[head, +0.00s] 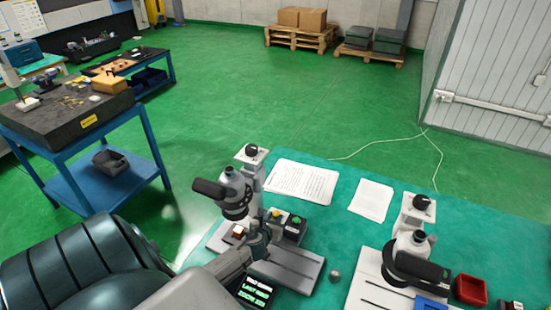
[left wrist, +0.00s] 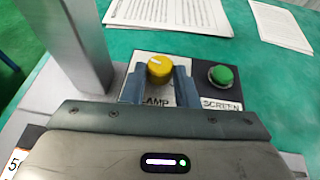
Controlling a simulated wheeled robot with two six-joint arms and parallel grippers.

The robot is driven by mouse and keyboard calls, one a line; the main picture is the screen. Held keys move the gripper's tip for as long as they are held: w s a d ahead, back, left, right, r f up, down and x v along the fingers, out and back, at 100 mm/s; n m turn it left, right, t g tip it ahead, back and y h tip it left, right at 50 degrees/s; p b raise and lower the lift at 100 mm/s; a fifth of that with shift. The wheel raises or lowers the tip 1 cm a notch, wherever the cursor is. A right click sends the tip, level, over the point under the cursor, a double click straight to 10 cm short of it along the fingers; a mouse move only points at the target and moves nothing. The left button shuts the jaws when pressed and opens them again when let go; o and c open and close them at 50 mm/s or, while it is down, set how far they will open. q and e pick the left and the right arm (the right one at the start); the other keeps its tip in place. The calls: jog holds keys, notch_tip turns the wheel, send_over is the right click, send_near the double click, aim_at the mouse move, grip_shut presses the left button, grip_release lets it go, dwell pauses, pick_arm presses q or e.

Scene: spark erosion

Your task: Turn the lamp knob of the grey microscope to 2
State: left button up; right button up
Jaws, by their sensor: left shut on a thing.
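The microscope (head: 239,194) that my left gripper works at stands at the front edge of the teal bench, left of a second, similar one. Its yellow lamp knob (left wrist: 159,68) sits on a dark panel with a partly covered "LAMP" label. A pale pointer line on the knob points up and left; the scale numbers cannot be read. My left gripper (left wrist: 159,88) has a finger on each side of the knob and is shut on it. In the head view the left gripper (head: 262,234) covers part of the panel. My right gripper is not in view.
A green button (left wrist: 221,75) marked "SCREEN" sits close right of the knob. The microscope's column (left wrist: 78,40) rises at left. Paper sheets (head: 302,181) lie behind. A second microscope (head: 411,240) and a red tray (head: 470,290) stand to the right.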

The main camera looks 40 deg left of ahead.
pick_arm(q)
jog(key=shift+s+a+f+m+t+h, duration=0.1)
jog(key=shift+m+t+h, duration=0.1)
jog(key=shift+m+h, duration=0.4)
jog(key=shift+s+a+f+m+t+h, duration=0.1)
jog(key=shift+m+t+h, duration=0.1)
jog(key=shift+m+h, duration=0.35)
jog(key=shift+h, duration=0.25)
jog(key=o, duration=1)
jog(key=shift+w+r, duration=0.1)
jog(key=shift+s+r+m+b, duration=0.1)
jog(key=shift+s+m+b, duration=0.15)
jog(key=shift+s+b, duration=0.2)
jog(key=b+v, duration=0.3)
jog(key=v, duration=0.7)
jog(key=shift+b, duration=0.4)
